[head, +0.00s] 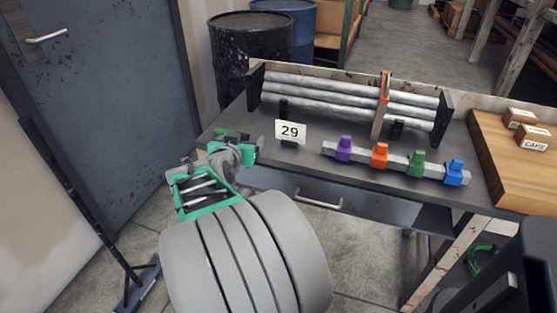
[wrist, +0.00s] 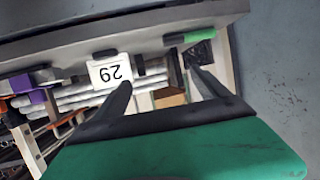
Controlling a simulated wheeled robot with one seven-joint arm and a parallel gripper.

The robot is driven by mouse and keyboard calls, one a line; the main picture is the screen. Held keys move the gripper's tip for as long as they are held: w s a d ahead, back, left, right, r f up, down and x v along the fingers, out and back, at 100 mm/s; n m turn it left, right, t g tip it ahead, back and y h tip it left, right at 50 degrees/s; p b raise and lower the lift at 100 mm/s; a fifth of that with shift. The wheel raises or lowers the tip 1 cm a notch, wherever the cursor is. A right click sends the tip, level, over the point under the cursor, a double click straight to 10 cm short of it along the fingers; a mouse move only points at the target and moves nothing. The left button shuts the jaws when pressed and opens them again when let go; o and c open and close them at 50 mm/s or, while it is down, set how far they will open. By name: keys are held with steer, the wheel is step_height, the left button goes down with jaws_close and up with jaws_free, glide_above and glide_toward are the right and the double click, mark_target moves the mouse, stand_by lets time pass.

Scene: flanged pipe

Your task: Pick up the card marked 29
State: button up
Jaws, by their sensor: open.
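The white card marked 29 (head: 290,132) stands upright on the dark bench, in front of the pipes and near the bench's front edge. In the wrist view the card (wrist: 108,73) appears upside down, close to the tip of the left finger. My gripper (head: 250,144) is at the left end of the bench, to the left of the card. In the wrist view my gripper (wrist: 160,77) has its two dark fingers spread with nothing held between them. The card seems apart from the fingers.
Grey pipes (head: 345,92) lie in a rack with an orange clamp (head: 384,90). A rail with purple (head: 344,148), orange, green and blue blocks is right of the card. A wooden board (head: 500,165) carries small labelled boxes. A green object (wrist: 188,37) lies near the bench edge.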

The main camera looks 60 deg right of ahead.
mark_target(290, 126)
steer(key=o, duration=0.3)
steer(key=s+d+h+b, duration=0.1)
steer(key=s+d, duration=0.1)
steer(key=s+d+f+m+g+h+b, duration=0.1)
steer(key=s+d+h, duration=0.1)
steer(key=s+d, duration=0.1)
steer(key=s+d+f+m+g+h+b, duration=0.1)
steer(key=s+d, duration=0.2)
steer(key=shift+s+h, duration=0.2)
steer(key=shift+h, duration=0.1)
steer(key=d, duration=0.5)
steer(key=w+d+b, duration=0.1)
steer(key=d, duration=0.1)
steer(key=shift+w+d, duration=0.1)
steer(key=shift+d, duration=0.25)
steer(key=c, duration=1.1)
